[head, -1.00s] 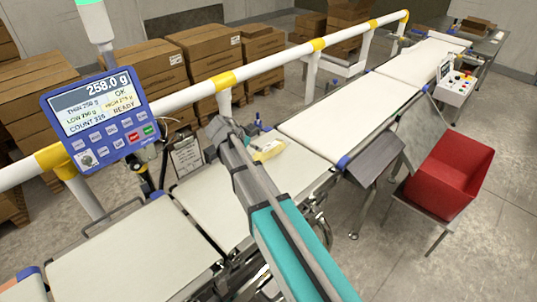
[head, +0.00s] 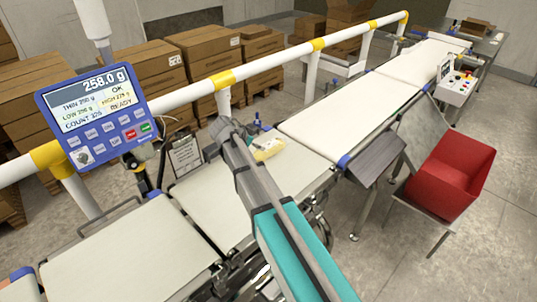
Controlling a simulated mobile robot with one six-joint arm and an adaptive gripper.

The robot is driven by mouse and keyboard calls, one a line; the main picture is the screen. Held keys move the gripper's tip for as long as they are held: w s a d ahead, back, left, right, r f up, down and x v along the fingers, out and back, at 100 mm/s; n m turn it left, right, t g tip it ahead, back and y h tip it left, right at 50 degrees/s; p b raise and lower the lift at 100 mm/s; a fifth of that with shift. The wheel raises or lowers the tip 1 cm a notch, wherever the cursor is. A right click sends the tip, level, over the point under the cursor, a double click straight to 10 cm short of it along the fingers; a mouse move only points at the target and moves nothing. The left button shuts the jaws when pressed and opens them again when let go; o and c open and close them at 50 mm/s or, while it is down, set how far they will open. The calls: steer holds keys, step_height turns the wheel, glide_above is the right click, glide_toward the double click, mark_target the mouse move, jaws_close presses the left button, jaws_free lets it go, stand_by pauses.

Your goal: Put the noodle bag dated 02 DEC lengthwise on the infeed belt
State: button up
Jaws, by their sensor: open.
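A small yellow noodle bag (head: 268,147) with a pale patch lies on the white surface of the middle conveyor section (head: 300,166), just right of my arm. Its printed date is too small to read. My arm reaches from the bottom right up over this section, its grey far end just left of the bag. I cannot make out the fingers of my gripper; they are hidden by the arm or too small to see. No gap or contact between fingers and bag can be judged.
A blue weigher display (head: 97,117) reads 258.0 g at the left. A white guard rail (head: 270,66) runs behind the belts. A red bin (head: 450,177) stands at the right. A longer, empty belt (head: 335,117) runs on to the back right. Cardboard boxes (head: 180,77) stand behind the rail.

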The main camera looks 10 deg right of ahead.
mark_target(269, 148)
steer(key=shift+b+x, duration=1.6)
steer(key=shift+x, duration=1.05)
steer(key=shift+f, duration=0.15)
steer(key=b+x, duration=0.3)
steer(key=shift+w+d+f, duration=0.15)
steer(key=shift+w+f, duration=0.15)
steer(key=shift+w+d+f+b, duration=0.25)
steer(key=shift+d+f+b, duration=0.1)
steer(key=shift+d, duration=0.1)
steer(key=c, duration=1.1)
steer(key=shift+c, duration=0.2)
steer(key=shift+r, duration=0.15)
